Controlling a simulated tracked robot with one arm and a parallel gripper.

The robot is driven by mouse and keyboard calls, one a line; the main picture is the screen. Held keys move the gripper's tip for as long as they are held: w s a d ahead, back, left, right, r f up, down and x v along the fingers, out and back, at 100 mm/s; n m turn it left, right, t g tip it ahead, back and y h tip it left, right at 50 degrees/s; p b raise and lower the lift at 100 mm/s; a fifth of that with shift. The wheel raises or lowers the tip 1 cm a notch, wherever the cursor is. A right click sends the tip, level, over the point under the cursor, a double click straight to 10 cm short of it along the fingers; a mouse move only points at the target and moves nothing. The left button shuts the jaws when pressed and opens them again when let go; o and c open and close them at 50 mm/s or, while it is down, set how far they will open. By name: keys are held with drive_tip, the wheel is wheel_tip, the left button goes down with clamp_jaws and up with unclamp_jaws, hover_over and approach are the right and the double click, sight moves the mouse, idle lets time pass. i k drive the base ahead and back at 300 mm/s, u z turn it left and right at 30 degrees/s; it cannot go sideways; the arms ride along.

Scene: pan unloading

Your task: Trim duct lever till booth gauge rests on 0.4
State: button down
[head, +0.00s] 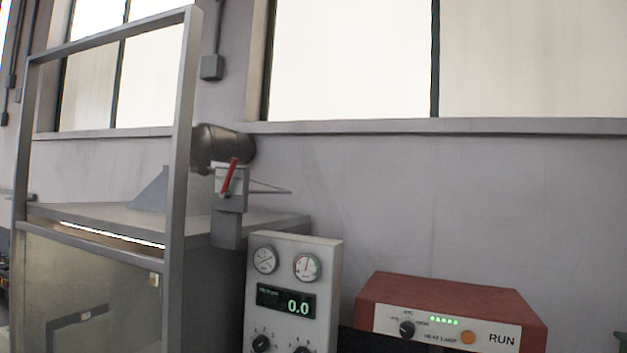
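The duct lever (230,176) is a red handle on a grey bracket by the round metal duct (222,147), above the booth's top. It is tilted, with its upper end leaning slightly right. A grey panel (289,292) stands to the right of the booth. It carries two round dial gauges, a left one (265,260) and a right one (307,266), and a digital display (287,301) reading 0.0 in green. The dials' numbers are too small to read, and I cannot tell which readout is the booth gauge. My gripper is not in view.
The booth (95,285) has a clear front and a tall grey metal frame (183,150) rising at the left. A thin rod (270,188) sticks out right of the lever. A red box (440,300) marked RUN sits at lower right. The wall above it is clear.

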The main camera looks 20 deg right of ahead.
sight(223, 193)
drive_tip(key=z, duration=0.15)
drive_tip(key=i, duration=1)
drive_tip(key=u, duration=0.1)
